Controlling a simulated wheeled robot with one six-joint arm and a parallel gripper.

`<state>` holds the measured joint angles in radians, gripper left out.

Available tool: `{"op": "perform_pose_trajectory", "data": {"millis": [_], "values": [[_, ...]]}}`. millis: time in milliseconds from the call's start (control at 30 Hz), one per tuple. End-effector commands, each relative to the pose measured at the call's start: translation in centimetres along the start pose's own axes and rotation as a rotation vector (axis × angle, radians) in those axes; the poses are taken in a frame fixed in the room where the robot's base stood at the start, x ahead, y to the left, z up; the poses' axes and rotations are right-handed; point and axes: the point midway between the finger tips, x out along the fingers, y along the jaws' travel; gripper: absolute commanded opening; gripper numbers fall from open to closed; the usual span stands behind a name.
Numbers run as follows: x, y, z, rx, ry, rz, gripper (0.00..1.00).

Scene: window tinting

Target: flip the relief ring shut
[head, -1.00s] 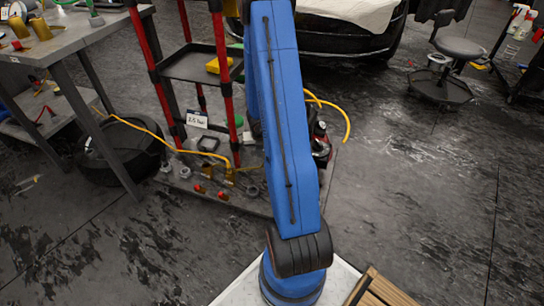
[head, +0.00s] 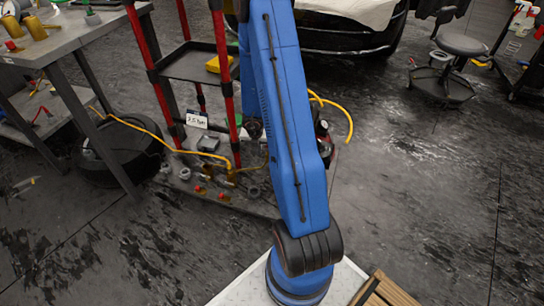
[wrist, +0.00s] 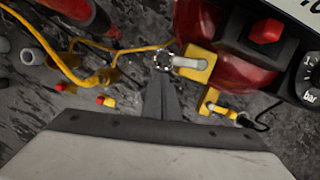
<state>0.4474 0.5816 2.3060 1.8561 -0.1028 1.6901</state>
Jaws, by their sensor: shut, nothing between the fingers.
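The relief ring (wrist: 163,61) appears in the wrist view as a small pale metal ring at the end of a grey stem on a yellow block (wrist: 197,64). The block sits against a dark red rounded body (wrist: 233,72). My gripper (wrist: 161,76) is shut and empty, its narrow dark fingers pointing up the picture. The fingertips are right at the ring's lower edge; I cannot tell whether they touch it. In the head view my blue arm hides most of this place, and the ring cannot be made out.
A second yellow fitting (wrist: 215,102) and a dial marked "bar" (wrist: 310,70) are close on the right. A yellow hose (wrist: 125,47) runs at the left. In the head view, a red-posted rack (head: 222,75) stands left of my arm and a grey workbench (head: 60,45) further left.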

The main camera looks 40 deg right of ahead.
Motion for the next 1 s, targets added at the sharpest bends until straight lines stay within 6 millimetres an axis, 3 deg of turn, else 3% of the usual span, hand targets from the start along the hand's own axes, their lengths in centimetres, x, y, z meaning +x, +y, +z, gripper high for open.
{"op": "perform_pose_trajectory", "data": {"millis": [467,1000], "values": [[0.0,-1.6,0.1,0.001,0.000,0.000,0.00],[0.1,-1.9,0.2,0.000,0.000,0.001,0.00]]}}
